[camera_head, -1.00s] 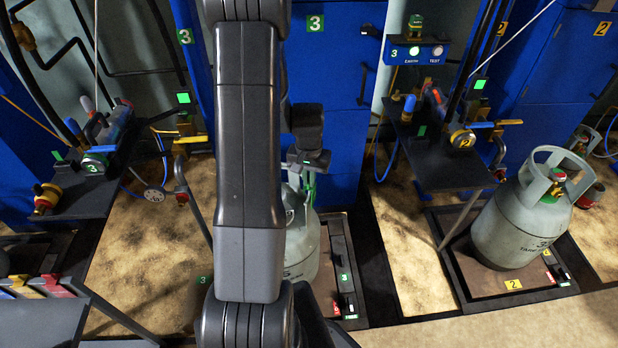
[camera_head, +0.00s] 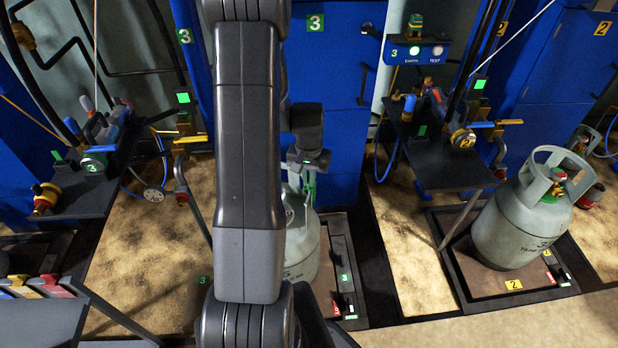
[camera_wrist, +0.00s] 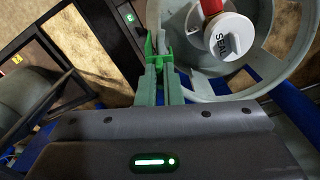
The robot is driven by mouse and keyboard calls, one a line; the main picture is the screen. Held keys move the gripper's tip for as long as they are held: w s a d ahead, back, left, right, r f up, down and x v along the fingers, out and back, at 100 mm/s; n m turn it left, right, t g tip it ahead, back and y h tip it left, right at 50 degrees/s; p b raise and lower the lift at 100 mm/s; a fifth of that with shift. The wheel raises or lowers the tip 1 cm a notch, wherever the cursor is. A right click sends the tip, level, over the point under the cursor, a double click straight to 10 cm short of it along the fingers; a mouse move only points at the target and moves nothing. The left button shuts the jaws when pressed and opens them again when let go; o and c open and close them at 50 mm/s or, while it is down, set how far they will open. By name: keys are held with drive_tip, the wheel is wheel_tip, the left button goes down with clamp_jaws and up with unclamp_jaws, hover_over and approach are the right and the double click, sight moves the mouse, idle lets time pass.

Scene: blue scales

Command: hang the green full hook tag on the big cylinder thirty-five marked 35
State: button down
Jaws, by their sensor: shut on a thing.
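A grey cylinder (camera_head: 301,245) stands on scale 3, partly hidden behind my arm; its marking is mostly covered. In the wrist view my gripper (camera_wrist: 165,82) is shut on the green hook tag (camera_wrist: 151,46), which is beside the collar rim (camera_wrist: 183,68). I cannot tell whether the tag rests on the rim. A white cap marked SEAL (camera_wrist: 230,36) sits inside the collar. Another grey cylinder (camera_head: 510,232) stands on scale 2 at the right, with a number that looks like 35 above the tare text.
Scale 3's frame (camera_head: 343,265) and scale 2's frame (camera_head: 465,285) lie on the floor. Dark shelves with valves stand at the left (camera_head: 70,203) and right (camera_head: 445,175). Blue cabinets (camera_head: 345,110) are behind. A tray of coloured tags (camera_head: 50,286) is at the lower left.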

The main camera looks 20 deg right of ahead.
sight(309, 188)
drive_tip(key=shift+f+b, duration=0.25)
drive_tip(key=shift+b, duration=0.05)
drive_tip(key=shift+f+b, duration=0.6)
drive_tip(key=shift+f, duration=0.2)
drive_tip(key=shift+s+f, duration=0.1)
drive_tip(key=shift+f, duration=0.1)
drive_tip(key=shift+a+f+b, duration=0.1)
drive_tip(key=shift+f+b, duration=0.35)
drive_tip(key=shift+b, duration=0.05)
drive_tip(key=shift+f+b, duration=0.3)
drive_tip(key=shift+f, duration=0.15)
drive_tip(key=c, duration=1.5)
unclamp_jaws()
drive_tip(key=shift+r, duration=0.1)
